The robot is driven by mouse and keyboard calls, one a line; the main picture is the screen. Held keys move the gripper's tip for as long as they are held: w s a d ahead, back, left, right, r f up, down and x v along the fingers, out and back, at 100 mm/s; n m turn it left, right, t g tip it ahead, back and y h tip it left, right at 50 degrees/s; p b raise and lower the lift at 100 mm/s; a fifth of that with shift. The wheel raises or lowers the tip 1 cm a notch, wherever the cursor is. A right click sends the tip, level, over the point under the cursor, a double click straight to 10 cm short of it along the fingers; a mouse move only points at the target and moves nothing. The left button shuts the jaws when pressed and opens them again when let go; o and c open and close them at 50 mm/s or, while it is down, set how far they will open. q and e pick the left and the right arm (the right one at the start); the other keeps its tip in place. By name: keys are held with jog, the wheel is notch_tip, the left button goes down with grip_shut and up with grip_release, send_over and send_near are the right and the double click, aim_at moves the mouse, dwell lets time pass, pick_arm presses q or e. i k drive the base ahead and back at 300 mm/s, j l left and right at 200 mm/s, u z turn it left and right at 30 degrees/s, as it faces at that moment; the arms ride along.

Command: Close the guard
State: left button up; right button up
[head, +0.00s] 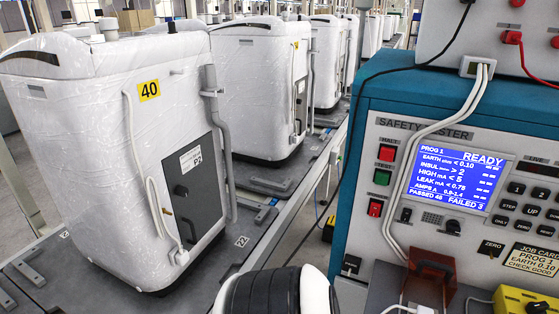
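A reddish-brown, partly see-through guard (431,276) stands at the front foot of the safety tester (345,225), near the bottom edge of the head view. It appears raised, with a flat top edge and a darker face below, but its hinge and lower part are hard to make out. A white plug and cord (408,309) lie just in front of it, cut off by the picture edge. A rounded white and black part of my own arm shows at the bottom middle, left of the guard and apart from it. Neither gripper is in view.
The tester's blue screen (459,178) reads READY. White cables hang down its front toward the guard. A yellow box with a black knob (522,301) sits at the bottom right. White wrapped machines, one tagged 40 (149,91), line the conveyor at left.

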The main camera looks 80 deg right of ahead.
aim_at(437, 264)
jog(key=z, duration=4)
